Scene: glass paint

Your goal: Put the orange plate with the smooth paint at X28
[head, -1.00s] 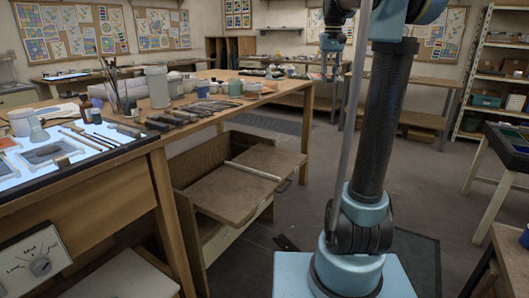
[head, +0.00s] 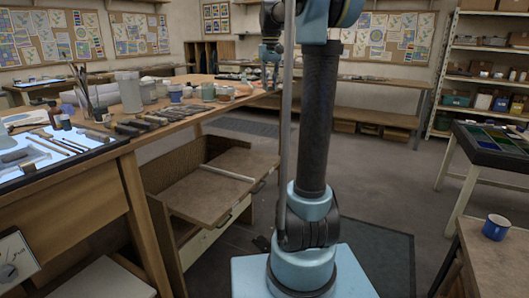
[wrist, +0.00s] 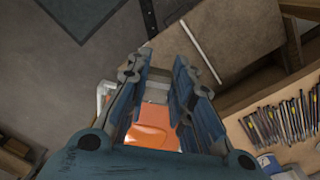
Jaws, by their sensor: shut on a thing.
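In the wrist view my gripper (wrist: 163,72) is shut on the orange plate (wrist: 153,128), which shows between the two blue fingers. Its paint surface cannot be judged from here, and the fingers and palm hide part of it. In the head view my gripper (head: 270,55) hangs at the far end of the long workbench; the plate cannot be made out there. No X28 label is readable in either view.
The long workbench (head: 75,168) at the left holds brushes, jars, tools and a light panel. A drawer cabinet (head: 215,190) stands open beneath. At the right are a dark tray of coloured glass (head: 490,138), a blue mug (head: 496,227) and shelves (head: 487,55). The middle floor is clear.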

